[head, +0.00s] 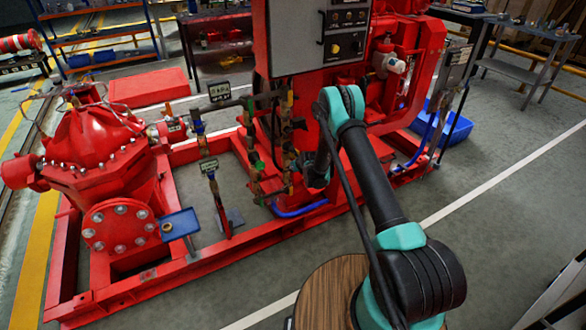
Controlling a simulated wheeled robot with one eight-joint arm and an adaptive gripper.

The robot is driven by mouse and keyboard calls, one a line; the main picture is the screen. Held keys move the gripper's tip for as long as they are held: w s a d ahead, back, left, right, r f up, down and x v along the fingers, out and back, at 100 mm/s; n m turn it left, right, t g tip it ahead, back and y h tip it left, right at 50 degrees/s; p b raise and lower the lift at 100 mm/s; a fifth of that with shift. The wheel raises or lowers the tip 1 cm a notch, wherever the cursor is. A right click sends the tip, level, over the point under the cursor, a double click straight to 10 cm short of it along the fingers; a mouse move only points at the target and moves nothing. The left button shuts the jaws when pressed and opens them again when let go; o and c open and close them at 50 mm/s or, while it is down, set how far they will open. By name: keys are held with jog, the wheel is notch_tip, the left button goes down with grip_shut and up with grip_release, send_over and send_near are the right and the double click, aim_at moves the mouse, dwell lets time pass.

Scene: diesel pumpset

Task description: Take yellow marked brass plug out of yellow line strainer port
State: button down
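In the head view, narrow pipe lines with coloured bands stand in front of the grey control cabinet. One pipe (290,98) has a yellow band near its top. The brass plug and its strainer port are too small to tell among the fittings. My arm reaches from the lower right up to its elbow, then down toward these pipes. My gripper (296,166) is close beside the lower pipe fittings. Its fingers are small and dark against the pipes. I cannot tell whether they are open, shut or touching anything.
A small blue tray (180,223) with a small yellowish spot sits at the red frame's near side. A large red pump (100,150) stands left. The grey control cabinet (290,40) rises behind the pipes. A blue bin (450,125) stands behind the frame at right. Floor at right is clear.

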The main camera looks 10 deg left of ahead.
jog(key=n+t+h, duration=0.2)
jog(key=h, duration=0.1)
jog(key=shift+s+a, duration=0.1)
jog(key=shift+a, duration=0.3)
jog(key=c, duration=1.3)
grip_release()
jog(key=shift+c, duration=0.2)
jog(key=shift+d+r+m+g+y, duration=0.1)
jog(key=shift+d+m+g+y, duration=0.1)
jog(key=shift+m+g+y, duration=0.55)
jog(key=shift+d+m+g+y, duration=0.2)
jog(key=shift+m+g+y, duration=0.25)
jog(key=shift+y, duration=0.6)
jog(key=shift+w, duration=0.2)
